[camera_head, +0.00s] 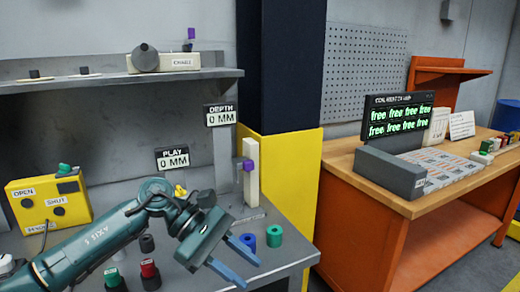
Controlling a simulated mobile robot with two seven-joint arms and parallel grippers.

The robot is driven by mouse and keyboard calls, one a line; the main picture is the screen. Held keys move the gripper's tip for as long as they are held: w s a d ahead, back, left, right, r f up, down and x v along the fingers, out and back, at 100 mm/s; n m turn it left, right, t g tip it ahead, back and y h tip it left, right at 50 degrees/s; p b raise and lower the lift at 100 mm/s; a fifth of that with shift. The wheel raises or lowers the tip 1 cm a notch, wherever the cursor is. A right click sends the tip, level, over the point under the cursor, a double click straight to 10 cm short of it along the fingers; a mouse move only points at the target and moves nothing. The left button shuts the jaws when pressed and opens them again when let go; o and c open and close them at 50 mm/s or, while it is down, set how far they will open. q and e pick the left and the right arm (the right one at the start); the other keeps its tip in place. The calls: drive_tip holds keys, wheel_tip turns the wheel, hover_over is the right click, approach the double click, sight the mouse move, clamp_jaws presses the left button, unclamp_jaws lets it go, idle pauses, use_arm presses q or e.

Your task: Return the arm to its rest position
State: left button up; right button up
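My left arm (100,242), teal and marked AXIS 5, reaches in from the lower left over the grey bench (283,262). Its gripper (249,273) has two blue fingers spread apart, with nothing seen between them. The fingers point right and down near the bench's front. A blue ring-like piece (248,242) and a green one (274,236) stand just beyond the fingertips. My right gripper is not in view.
A yellow OPEN/SHUT box (48,203) stands at left. PLAY (172,158) and DEPTH (221,114) displays read 0 MM. A pale post (252,172) with a purple piece stands behind the rings. Red (150,274) and green (113,279) capped pieces sit near the arm. An orange workbench (365,205) is at right.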

use_arm(q)
drive_tip(key=s+d+r+n+t+h+p, duration=0.25)
drive_tip(key=d+n+t+h, duration=0.3)
drive_tip(key=n+h, duration=0.75)
drive_tip(key=a+f+n+t+y+p, duration=0.1)
drive_tip(key=a+f+n+t+y, duration=0.55)
drive_tip(key=n, duration=1.05)
drive_tip(key=a+f+n+t+y+p, duration=0.1)
drive_tip(key=a+f+n+t+y, duration=0.5)
drive_tip(key=n, duration=1.1)
drive_tip(key=s+a+f+n+g+y, duration=0.3)
drive_tip(key=s+f+n+y, duration=0.4)
drive_tip(key=s+f+n, duration=0.4)
wheel_tip(320, 180, down, 2)
drive_tip(key=shift+s+a+f+g+y, duration=0.25)
drive_tip(key=shift+s+a+g+y, duration=0.15)
drive_tip(key=shift+s, duration=0.8)
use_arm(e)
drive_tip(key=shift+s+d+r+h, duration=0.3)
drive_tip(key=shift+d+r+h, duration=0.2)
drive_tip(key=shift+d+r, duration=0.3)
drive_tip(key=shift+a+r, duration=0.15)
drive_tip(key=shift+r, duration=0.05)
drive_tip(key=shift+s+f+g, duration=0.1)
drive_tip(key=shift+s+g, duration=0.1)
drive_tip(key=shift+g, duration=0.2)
